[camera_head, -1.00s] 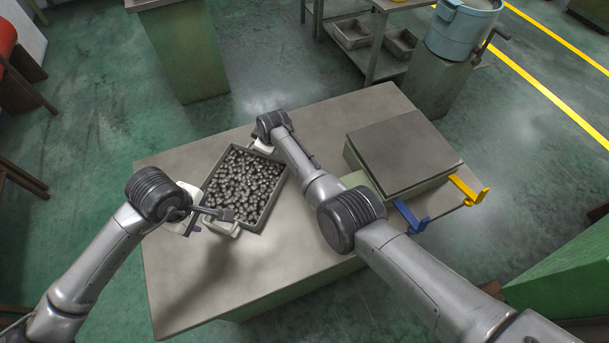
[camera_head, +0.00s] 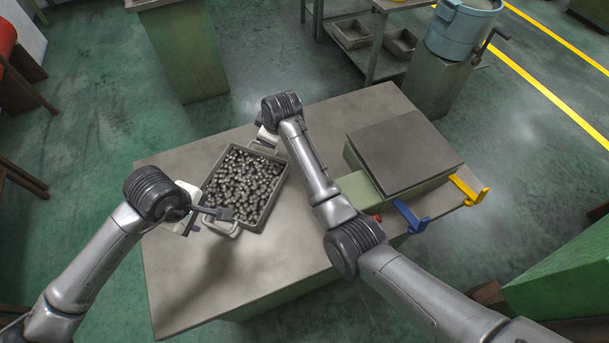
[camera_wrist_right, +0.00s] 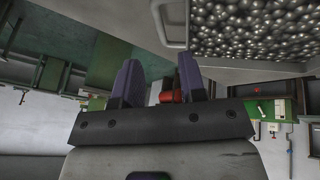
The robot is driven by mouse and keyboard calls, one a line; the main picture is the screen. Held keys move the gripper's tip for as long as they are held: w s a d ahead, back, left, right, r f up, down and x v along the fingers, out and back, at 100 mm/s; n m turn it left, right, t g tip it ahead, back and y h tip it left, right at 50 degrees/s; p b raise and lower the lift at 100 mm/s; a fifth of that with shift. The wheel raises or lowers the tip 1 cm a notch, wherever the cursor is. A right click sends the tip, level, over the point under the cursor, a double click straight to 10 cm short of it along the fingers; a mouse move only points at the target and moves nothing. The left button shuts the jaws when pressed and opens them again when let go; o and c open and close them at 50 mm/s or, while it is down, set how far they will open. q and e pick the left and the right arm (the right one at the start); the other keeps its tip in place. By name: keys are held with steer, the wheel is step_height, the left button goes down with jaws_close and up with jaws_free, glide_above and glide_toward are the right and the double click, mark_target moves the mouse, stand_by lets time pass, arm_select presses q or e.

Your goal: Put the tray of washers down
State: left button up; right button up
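The grey tray of washers (camera_head: 252,222) rests on the workbench, filled with many small round metal pieces. In the head view it lies slightly turned, with a handle at its near end and one at its far end. My left gripper (camera_head: 198,227) is beside the near handle (camera_head: 222,226); its fingers are mostly hidden, so I cannot tell whether they are apart. My right gripper (camera_head: 262,140) is by the far end of the tray. In the right wrist view its two dark fingers (camera_wrist_right: 160,82) are apart with nothing held, and the tray (camera_wrist_right: 250,68) shows at upper right.
The workbench top (camera_head: 200,283) is clear in front of the tray. A raised green block with a grey plate (camera_head: 405,150) stands at right, with blue (camera_head: 410,217) and yellow (camera_head: 468,190) brackets. A shelf (camera_head: 372,50) and a blue bucket (camera_head: 460,30) stand behind.

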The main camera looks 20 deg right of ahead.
steer(key=shift+v, duration=1.15)
